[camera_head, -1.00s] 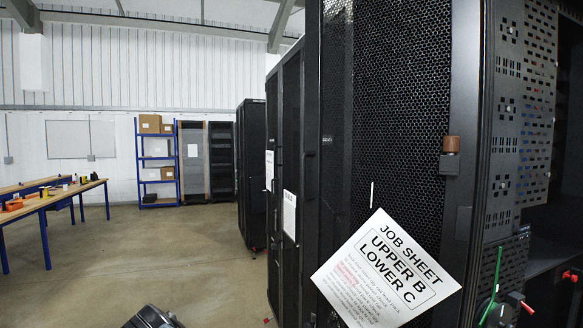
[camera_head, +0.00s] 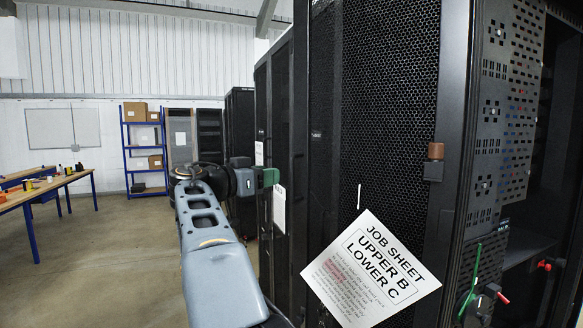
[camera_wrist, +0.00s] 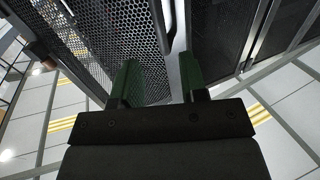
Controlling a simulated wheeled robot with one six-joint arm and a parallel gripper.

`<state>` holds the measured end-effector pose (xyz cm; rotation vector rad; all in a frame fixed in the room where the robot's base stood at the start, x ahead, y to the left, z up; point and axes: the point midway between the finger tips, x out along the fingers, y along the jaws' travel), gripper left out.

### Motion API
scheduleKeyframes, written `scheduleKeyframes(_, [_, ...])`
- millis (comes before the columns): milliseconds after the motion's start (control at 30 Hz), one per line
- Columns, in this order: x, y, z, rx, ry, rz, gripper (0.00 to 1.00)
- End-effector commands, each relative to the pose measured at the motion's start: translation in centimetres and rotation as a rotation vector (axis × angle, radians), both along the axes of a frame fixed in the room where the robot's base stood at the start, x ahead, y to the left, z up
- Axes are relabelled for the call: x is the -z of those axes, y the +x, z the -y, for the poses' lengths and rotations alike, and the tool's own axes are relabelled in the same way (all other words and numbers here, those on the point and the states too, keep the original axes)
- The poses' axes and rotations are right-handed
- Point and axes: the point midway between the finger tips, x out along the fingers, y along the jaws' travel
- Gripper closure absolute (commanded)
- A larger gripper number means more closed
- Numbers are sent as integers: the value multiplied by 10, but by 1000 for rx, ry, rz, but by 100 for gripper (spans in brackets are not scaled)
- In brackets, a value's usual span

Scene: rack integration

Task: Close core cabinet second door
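A tall black mesh cabinet door (camera_head: 385,120) fills the middle right of the head view. Which door is the second one of the core cabinet I cannot tell. My gripper (camera_head: 268,178) is raised at the left of this door, near darker cabinet fronts with a white sheet (camera_head: 279,205). In the wrist view, my gripper's two green fingers (camera_wrist: 160,85) stand apart, with nothing clearly held. A black mesh panel (camera_wrist: 85,40) lies beyond the left finger. A pale vertical edge or bar (camera_wrist: 177,60) shows between the fingertips; contact cannot be told.
A job sheet (camera_head: 370,270) hangs on the near door. An open rack side with red and green handles (camera_head: 485,285) is at the right. A wooden bench (camera_head: 45,190) and blue shelving (camera_head: 143,150) stand back left. The floor (camera_head: 110,260) between is clear.

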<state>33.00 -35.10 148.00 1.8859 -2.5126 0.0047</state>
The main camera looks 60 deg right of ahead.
Motion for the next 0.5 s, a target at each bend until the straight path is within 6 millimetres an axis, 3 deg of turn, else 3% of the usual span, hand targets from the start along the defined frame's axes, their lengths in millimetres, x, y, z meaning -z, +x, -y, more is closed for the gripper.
scheduleKeyframes(200, [-3, -12, 41, 3, 3, -2, 60])
scheduleKeyframes(500, [-1, -21, 74, -1, 2, -1, 60])
